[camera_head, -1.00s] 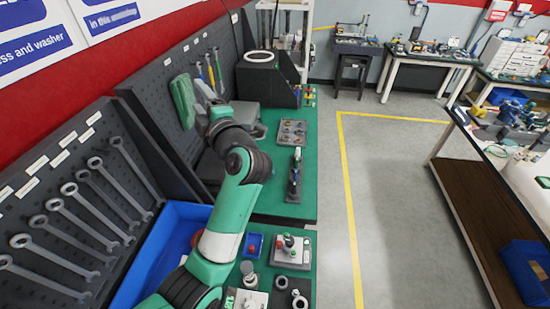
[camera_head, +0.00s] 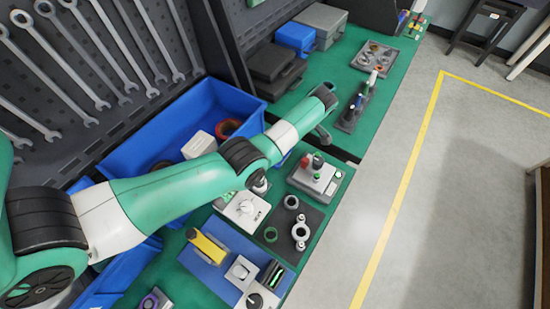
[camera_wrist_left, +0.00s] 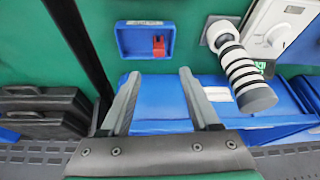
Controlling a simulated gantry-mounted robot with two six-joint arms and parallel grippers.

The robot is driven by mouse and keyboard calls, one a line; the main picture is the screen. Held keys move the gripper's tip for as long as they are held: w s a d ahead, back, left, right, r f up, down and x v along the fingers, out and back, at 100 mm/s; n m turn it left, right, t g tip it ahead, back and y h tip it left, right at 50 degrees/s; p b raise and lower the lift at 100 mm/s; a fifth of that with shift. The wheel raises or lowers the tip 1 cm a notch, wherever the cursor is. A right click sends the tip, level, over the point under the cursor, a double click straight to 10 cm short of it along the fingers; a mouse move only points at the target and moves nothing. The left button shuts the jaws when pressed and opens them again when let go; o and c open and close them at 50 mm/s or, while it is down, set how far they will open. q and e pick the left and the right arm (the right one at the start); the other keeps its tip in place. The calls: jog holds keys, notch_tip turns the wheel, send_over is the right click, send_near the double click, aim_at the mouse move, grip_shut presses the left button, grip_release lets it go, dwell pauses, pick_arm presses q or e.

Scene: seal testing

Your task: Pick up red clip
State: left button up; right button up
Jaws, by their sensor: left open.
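The red clip (camera_wrist_left: 158,45) lies in a small shallow blue tray (camera_wrist_left: 124,40) with a pale label on its edge, in the left wrist view. In the head view, I cannot see the clip; my left arm crosses that part of the bench. My left gripper (camera_wrist_left: 160,73) is open and empty. Its two fingers point toward the tray, and the clip shows just beyond the gap between the fingertips, apart from them. In the head view, the end of my left arm hangs over the bench near the large blue bin (camera_head: 118,158).
A striped black-and-white cylinder (camera_wrist_left: 240,72) stands close right of the fingers. Black cases (camera_wrist_left: 40,108) lie to the left. In the head view, a grey button box (camera_head: 318,178) and a dark plate with rings (camera_head: 285,228) stand on the bench.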

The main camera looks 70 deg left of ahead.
pick_arm(q)
jog(key=b+x, duration=0.4)
jog(key=x, duration=0.6)
jog(key=shift+w+d+f, duration=0.1)
jog(key=shift+w+f, duration=0.05)
jog(key=shift+c, duration=0.6)
grip_shut()
